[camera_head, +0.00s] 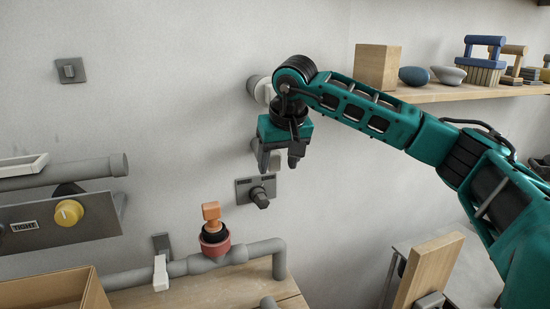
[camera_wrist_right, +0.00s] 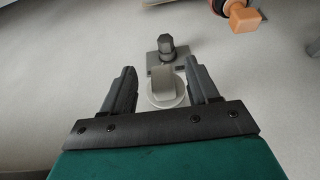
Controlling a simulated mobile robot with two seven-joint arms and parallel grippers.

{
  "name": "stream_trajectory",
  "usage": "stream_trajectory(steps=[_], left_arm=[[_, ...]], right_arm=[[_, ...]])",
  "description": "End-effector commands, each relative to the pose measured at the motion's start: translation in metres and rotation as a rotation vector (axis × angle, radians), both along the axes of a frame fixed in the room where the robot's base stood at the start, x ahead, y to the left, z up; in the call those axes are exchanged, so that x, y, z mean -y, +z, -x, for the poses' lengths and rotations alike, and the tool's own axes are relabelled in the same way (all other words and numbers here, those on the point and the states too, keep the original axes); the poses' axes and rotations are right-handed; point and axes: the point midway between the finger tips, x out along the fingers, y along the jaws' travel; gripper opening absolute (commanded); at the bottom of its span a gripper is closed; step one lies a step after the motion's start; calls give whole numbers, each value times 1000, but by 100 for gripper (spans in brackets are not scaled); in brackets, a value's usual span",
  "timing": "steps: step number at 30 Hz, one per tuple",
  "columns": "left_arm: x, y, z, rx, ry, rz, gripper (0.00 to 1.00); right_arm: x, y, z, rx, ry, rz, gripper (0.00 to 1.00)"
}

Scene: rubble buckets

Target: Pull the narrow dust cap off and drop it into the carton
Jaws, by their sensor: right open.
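My right gripper (camera_head: 278,163) is open in front of the wall, pointing down in the head view. In the right wrist view its fingers (camera_wrist_right: 161,74) stand on either side of a pale round fitting with a grey, narrow tab-like piece (camera_wrist_right: 166,80), which looks like the narrow dust cap. A gap shows on both sides, and I cannot see the fingers touching it. In the head view the gripper mostly hides this fitting. The open cardboard carton (camera_head: 88,292) stands at the lower left. My left gripper is not in view.
A wall plate with a dark knob (camera_head: 260,197) is just below the gripper. A grey pipe (camera_head: 205,262) carries an orange-handled fitting (camera_head: 211,212) with a red collar. A panel with a yellow knob (camera_head: 69,213) is at left. A shelf (camera_head: 470,92) holds blocks, stones and brushes.

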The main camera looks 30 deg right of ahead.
Motion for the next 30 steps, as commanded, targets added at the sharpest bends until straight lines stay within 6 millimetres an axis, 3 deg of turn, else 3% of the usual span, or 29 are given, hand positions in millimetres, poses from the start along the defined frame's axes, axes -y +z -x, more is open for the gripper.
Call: stream_trajectory(steps=[6, 19, 30], left_arm=[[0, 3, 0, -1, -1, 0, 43], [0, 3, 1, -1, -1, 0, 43], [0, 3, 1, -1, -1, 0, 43]], right_arm=[[4, -2, -19, -3, 1, 1, 60], [5, -12, -22, -1, 1, 0, 60], [5, -12, -22, -1, 1, 0, 24]])
